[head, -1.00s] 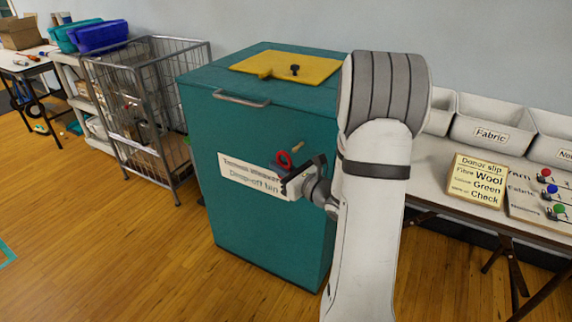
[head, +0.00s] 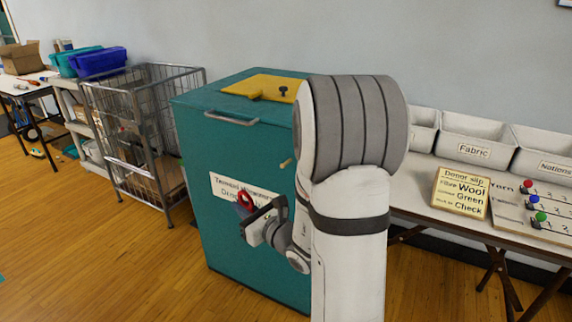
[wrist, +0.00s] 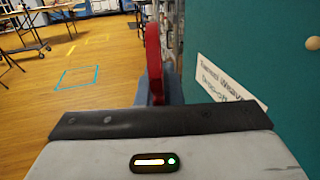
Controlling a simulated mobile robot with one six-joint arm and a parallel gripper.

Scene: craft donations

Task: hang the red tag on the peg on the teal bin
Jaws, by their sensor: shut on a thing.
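The teal bin (head: 240,135) stands in the middle of the head view, with a short wooden peg (head: 286,163) on its front. The peg also shows at the right edge of the wrist view (wrist: 313,43). My gripper (head: 252,212) is shut on the red tag (head: 245,201), which looks like a red ring in the head view. In the wrist view the tag (wrist: 154,60) stands upright, nearly edge-on. The tag is left of and below the peg in the head view and apart from it. My gripper hides part of the tag.
A white label (head: 230,187) is on the bin's front, partly hidden by my gripper. A yellow lid piece (head: 262,88) with a dark knob tops the bin. A wire cage trolley (head: 150,130) stands left; a table with a donor slip (head: 461,192) stands right.

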